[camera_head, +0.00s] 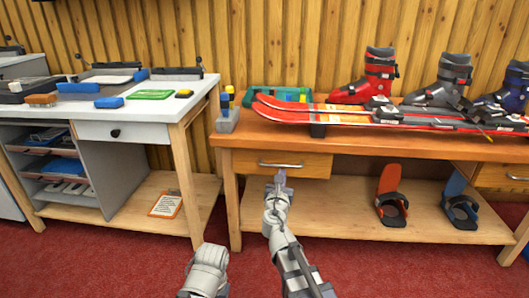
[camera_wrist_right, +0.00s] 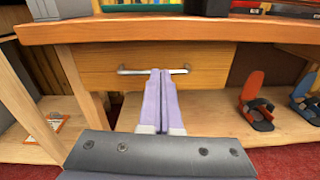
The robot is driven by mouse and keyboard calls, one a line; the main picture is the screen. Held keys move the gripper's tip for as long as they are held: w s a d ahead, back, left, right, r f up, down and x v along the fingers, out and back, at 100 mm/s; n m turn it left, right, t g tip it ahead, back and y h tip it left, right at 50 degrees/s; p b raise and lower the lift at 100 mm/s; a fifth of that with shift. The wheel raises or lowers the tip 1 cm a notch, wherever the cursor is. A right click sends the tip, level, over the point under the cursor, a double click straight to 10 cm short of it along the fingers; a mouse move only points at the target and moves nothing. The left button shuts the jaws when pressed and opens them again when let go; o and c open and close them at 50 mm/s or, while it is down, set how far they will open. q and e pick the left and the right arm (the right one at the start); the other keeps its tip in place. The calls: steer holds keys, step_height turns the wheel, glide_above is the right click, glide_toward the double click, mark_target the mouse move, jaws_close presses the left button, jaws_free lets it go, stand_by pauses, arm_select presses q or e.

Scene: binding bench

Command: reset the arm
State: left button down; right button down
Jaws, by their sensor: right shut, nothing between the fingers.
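My right gripper (camera_head: 280,176) is in front of the wooden bench's drawer (camera_head: 310,160), just below its metal handle in the head view. In the right wrist view its two pale purple fingers (camera_wrist_right: 161,75) are together, with nothing between them. Their tips overlap the middle of the handle (camera_wrist_right: 130,71); I cannot tell whether they touch it. The drawer looks closed. A grey part of my left arm shows at the bottom of the head view, but its gripper is not visible.
Red skis (camera_head: 350,114) and ski boots (camera_head: 374,75) sit on the wooden bench (camera_head: 240,139). Bindings (camera_head: 391,205) stand on its lower shelf (camera_head: 330,222). A white-topped bench (camera_head: 100,110) with tools stands left.

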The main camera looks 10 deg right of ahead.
steer(key=s+a+f+m+g+p, duration=0.1)
steer(key=s+f+m+g+p, duration=0.1)
steer(key=s+f+m+g, duration=0.6)
steer(key=s+a+f+m+g+p, duration=0.1)
steer(key=s+f+m+g+p, duration=0.15)
steer(key=s+m, duration=0.65)
steer(key=s+a+f+m+g+y+p, duration=0.35)
steer(key=s+a+m+g, duration=0.35)
steer(key=s+a+m, duration=0.5)
step_height(320, 180, up, 38)
steer(key=d+n+p, duration=0.1)
steer(key=p, duration=3.6)
steer(key=shift+s+y, duration=0.35)
steer(key=shift+y, duration=0.1)
